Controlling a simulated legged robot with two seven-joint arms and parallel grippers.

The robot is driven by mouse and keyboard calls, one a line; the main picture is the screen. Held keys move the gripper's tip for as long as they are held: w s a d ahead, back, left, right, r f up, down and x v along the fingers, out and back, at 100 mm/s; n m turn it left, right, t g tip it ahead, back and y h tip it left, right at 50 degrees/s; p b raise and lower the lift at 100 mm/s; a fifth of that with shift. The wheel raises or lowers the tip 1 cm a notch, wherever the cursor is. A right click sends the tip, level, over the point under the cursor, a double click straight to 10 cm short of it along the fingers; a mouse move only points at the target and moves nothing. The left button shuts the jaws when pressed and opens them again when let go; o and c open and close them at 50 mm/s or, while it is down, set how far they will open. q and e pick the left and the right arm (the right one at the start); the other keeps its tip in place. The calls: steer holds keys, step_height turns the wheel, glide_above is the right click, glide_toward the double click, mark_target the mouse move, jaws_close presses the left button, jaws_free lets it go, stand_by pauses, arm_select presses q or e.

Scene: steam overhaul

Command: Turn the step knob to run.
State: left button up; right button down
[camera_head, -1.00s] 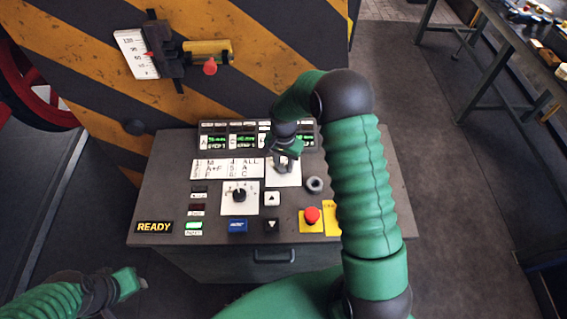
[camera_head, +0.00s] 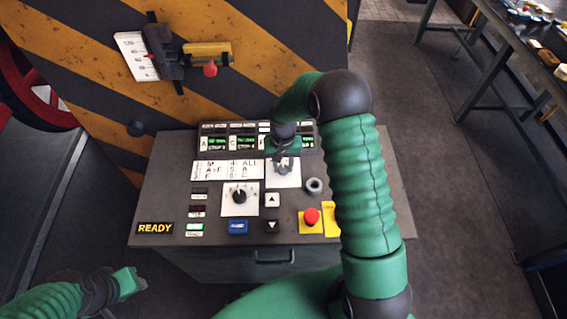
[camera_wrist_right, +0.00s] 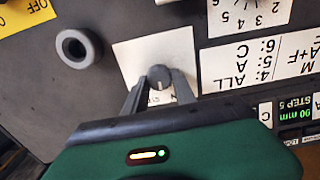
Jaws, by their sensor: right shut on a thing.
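The step knob (camera_wrist_right: 158,77) is a small dark round knob with a light pointer line, on a white plate (camera_wrist_right: 125,62) of the control panel. My right gripper (camera_wrist_right: 160,88) has its two fingers on either side of the knob and is shut on it. In the head view my right gripper (camera_head: 283,165) reaches down onto the same white plate (camera_head: 284,182), and its fingers hide most of the knob. The plate's lettering is mostly covered, so I cannot read the knob's setting. My left gripper (camera_head: 135,282) is at the lower left, away from the panel; its jaws are unclear.
Nearby on the panel (camera_head: 165,195) are a numbered dial (camera_head: 239,196), a dark ring (camera_head: 314,186), a red button (camera_head: 311,215), a blue button (camera_head: 237,226) and a lit READY sign (camera_head: 155,228). A striped wall (camera_head: 90,60) stands behind.

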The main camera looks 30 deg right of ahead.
steer(key=n, duration=0.5)
steer(key=shift+a+p, duration=0.1)
steer(key=shift+p, duration=0.3)
steer(key=shift+n, duration=0.8)
steer(key=shift+s, duration=0.1)
steer(key=c, duration=1.4)
jaws_free()
steer(key=shift+o, duration=1.4)
steer(key=shift+s+r, duration=0.1)
steer(key=shift+r, duration=0.05)
steer(key=shift+o, duration=0.5)
steer(key=shift+s, duration=0.1)
